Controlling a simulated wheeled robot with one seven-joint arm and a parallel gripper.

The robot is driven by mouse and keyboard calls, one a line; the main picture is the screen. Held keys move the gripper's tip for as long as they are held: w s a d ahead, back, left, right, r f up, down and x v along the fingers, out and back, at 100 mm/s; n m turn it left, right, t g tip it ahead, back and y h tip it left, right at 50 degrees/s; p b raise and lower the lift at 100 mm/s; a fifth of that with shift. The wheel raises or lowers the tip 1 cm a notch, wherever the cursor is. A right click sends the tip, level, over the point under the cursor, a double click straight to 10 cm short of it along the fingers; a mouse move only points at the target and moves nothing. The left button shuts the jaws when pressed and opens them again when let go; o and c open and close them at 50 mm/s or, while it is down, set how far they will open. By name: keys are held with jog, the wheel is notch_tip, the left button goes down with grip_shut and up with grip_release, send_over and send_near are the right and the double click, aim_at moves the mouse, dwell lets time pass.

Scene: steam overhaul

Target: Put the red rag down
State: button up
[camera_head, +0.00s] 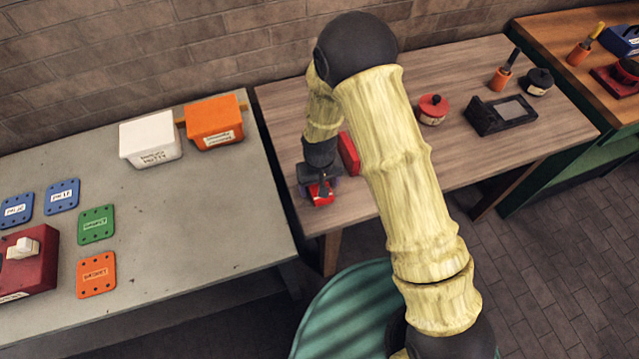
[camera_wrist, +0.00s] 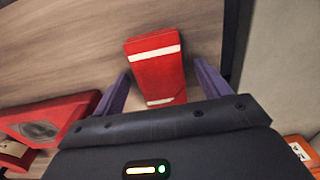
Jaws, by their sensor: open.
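The red rag (camera_wrist: 155,68) looks like a folded red block with two white stripes. It appears to lie on the wooden table (camera_head: 279,106), near the front left corner. In the head view a bit of it (camera_head: 321,194) shows under my gripper (camera_head: 319,181). In the wrist view my gripper (camera_wrist: 162,84) is open, with one purple finger on each side of the rag. Gaps seem to show between the fingers and the rag. The rag's near end is hidden by the gripper body.
A red case (camera_head: 348,153) stands close beside my gripper; my arm partly hides it. The grey table (camera_head: 190,220) on the left holds a white bin (camera_head: 150,138), an orange bin (camera_head: 214,122) and several plates. A red-lidded pot (camera_head: 433,109) and black device (camera_head: 500,115) stand farther right.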

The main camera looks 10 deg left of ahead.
notch_tip(320, 180, up, 12)
jog(key=b, duration=0.1)
jog(key=shift+r+b, duration=0.15)
jog(key=shift+b, duration=0.2)
dwell(0.9)
jog(key=s+d+r+m+t, duration=0.1)
jog(key=s+d+r+m, duration=0.1)
jog(key=d, duration=0.6)
jog(key=s+d+r+m, duration=0.2)
jog(key=d+r, duration=0.2)
jog(key=d, duration=0.5)
jog(key=s+d+r+m+t, duration=0.1)
jog(key=s+d+r+m, duration=0.1)
jog(key=d, duration=0.6)
notch_tip(320, 180, up, 2)
jog(key=shift+s+d+r+t, duration=0.1)
jog(key=shift+s+d+t, duration=0.2)
jog(key=shift+s, duration=0.25)
jog(key=shift+c, duration=0.5)
